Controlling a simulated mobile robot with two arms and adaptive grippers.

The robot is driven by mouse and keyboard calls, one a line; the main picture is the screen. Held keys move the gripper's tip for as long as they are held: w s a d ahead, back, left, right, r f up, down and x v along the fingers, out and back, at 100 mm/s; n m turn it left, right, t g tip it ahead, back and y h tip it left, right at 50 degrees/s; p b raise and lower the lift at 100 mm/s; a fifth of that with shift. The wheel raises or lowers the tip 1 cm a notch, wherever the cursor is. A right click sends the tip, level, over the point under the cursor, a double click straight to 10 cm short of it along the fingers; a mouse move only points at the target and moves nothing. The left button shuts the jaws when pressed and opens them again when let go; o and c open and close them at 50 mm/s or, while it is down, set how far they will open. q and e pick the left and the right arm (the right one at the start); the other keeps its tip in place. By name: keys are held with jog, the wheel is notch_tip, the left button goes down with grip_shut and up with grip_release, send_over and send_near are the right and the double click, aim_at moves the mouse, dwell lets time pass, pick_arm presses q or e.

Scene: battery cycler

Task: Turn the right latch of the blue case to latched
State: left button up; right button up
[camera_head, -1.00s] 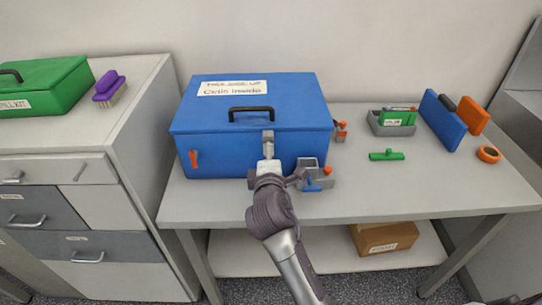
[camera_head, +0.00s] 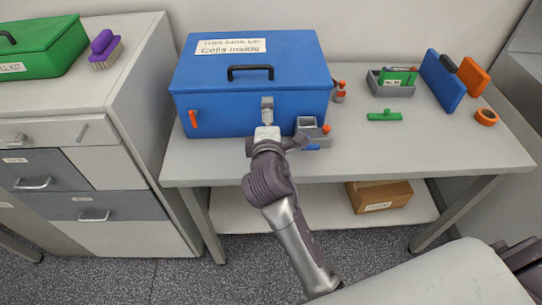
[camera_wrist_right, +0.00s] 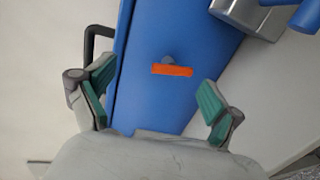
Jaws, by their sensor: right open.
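The blue case (camera_head: 225,108) stands shut on the table, with a black handle on its lid. Its left latch (camera_head: 193,119) is orange and roughly upright. In the right wrist view an orange latch (camera_wrist_right: 173,70) sits on the blue front face, its bar square to the case's top edge. I cannot make this latch out in the head view. My right gripper (camera_head: 267,132) is at the case's front. In the wrist view its two fingers (camera_wrist_right: 157,88) are wide apart, with the latch ahead between them and nothing held. My left gripper is out of view.
A grey holder (camera_head: 307,124) with blue and orange items stands close by the case's front right. Farther right are a grey bin (camera_head: 378,88), a green tool (camera_head: 384,116) and an orange ring (camera_head: 486,117). The table front right is clear.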

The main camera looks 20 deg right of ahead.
jog(key=f+v, duration=0.2)
jog(key=v, duration=1)
jog(key=shift+s+f+p, duration=0.2)
jog(key=shift+s+p, duration=0.25)
jog(key=shift+s, duration=0.05)
dwell(0.5)
